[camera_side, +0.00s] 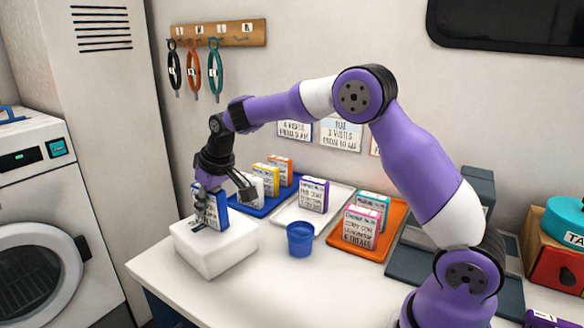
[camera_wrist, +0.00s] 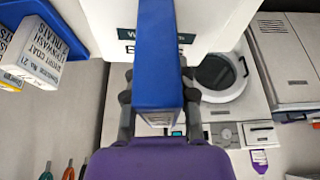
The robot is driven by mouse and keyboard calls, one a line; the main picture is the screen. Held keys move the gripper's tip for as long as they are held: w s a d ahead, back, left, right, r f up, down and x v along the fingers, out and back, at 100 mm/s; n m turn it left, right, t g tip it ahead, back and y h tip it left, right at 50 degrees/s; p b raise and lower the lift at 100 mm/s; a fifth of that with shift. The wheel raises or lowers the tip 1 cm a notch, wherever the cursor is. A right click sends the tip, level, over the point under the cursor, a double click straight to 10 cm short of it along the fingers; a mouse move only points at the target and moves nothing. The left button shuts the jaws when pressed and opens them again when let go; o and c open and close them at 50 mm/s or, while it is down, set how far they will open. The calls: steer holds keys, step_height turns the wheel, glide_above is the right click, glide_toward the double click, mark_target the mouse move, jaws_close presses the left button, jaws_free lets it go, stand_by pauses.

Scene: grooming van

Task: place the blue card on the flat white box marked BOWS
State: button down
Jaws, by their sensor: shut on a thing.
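The blue card (camera_side: 214,211) is upright in my gripper (camera_side: 220,188), with a white printed face showing in the side view. My gripper is shut on it, directly over the flat white box (camera_side: 212,259). The card's lower edge is at or just above the box top; I cannot tell if they touch. In the wrist view the blue card (camera_wrist: 157,55) is between the two fingers (camera_wrist: 158,100), and the white box (camera_wrist: 222,22) lies beyond it. The card covers most of the box's label, leaving a "B" visible.
A blue cup (camera_side: 300,240) stands right of the box. Behind are a blue tray (camera_side: 262,207), a white tray (camera_side: 284,214) and an orange tray (camera_side: 394,220), holding several upright cards. Hooks with grooming loops (camera_side: 215,68) hang on the wall. The front counter (camera_side: 270,290) is clear.

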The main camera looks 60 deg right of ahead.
steer(key=shift+f, duration=0.2)
steer(key=c, duration=0.7)
jaws_free()
steer(key=shift+o, duration=0.2)
steer(key=v, duration=1.1)
steer(key=shift+r, duration=0.2)
steer(key=s+a+f, duration=0.1)
steer(key=s, duration=1)
steer(key=s+a+f+t, duration=0.1)
steer(key=s, duration=1)
steer(key=shift+f, duration=0.35)
